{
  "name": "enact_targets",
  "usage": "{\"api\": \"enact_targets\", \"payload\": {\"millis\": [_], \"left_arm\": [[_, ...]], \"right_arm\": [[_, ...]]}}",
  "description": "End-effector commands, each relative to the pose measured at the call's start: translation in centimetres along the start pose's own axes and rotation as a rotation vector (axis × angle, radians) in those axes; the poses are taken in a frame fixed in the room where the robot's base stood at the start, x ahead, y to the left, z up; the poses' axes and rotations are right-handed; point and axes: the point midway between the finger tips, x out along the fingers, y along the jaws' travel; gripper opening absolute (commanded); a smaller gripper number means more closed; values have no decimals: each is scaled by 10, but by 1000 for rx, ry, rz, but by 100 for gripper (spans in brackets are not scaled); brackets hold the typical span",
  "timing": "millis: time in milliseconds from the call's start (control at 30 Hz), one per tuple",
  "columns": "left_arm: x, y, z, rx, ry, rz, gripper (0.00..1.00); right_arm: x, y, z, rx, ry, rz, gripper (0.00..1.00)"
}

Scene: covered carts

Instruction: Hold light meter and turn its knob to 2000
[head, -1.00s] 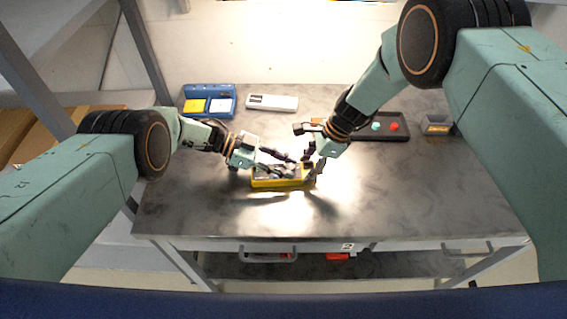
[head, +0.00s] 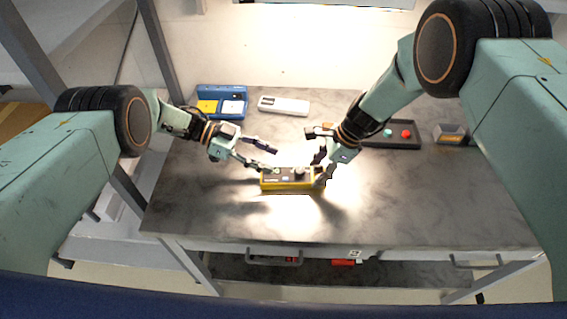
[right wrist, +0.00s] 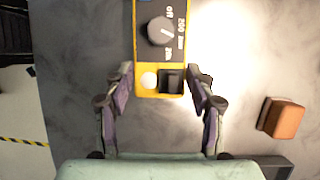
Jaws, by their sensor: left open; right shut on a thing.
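The light meter (head: 290,185) is a yellow-edged box with a dark face, at the middle of the table. A white dome (right wrist: 149,80) and a dark square are below. My right gripper (head: 320,168) is shut on the meter's right end, one finger on each side. My left gripper (head: 272,161) is open and empty at the meter's left, its fingertips apart from the knob.
Behind are a blue case (head: 222,92), a white device (head: 284,105), a dark tray (head: 395,145) with teal and red knobs, and a grey bin (head: 450,134). A brown block (right wrist: 282,117) is right of the right gripper. The front of the table is clear.

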Motion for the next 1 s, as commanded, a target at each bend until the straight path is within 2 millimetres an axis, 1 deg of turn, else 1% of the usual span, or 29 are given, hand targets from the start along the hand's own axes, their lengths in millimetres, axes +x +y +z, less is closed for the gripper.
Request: {"api": "enact_targets", "payload": {"millis": [33, 100, 233, 367, 700, 733, 1000], "left_arm": [[-10, 0, 0, -1, 0, -2, 47], [-20, 0, 0, -1, 0, -2, 47], [-33, 0, 0, -1, 0, 0, 47], [-38, 0, 0, 0, 1, 1, 47], [-39, 1, 0, -1, 1, 2, 47], [-39, 1, 0, -1, 1, 2, 47], [-39, 1, 0, -1, 1, 2, 47]], "right_arm": [[1, 1, 0, 0, 1, 2, 16], [1, 1, 0, 0, 1, 2, 16], [1, 1, 0, -1, 1, 2, 16], [1, 1, 0, -1, 1, 3, 16], [1, 2, 0, -1, 1, 4, 16], [1, 2, 0, -1, 1, 4, 57], [1, 1, 0, -1, 0, 2, 80]]}}
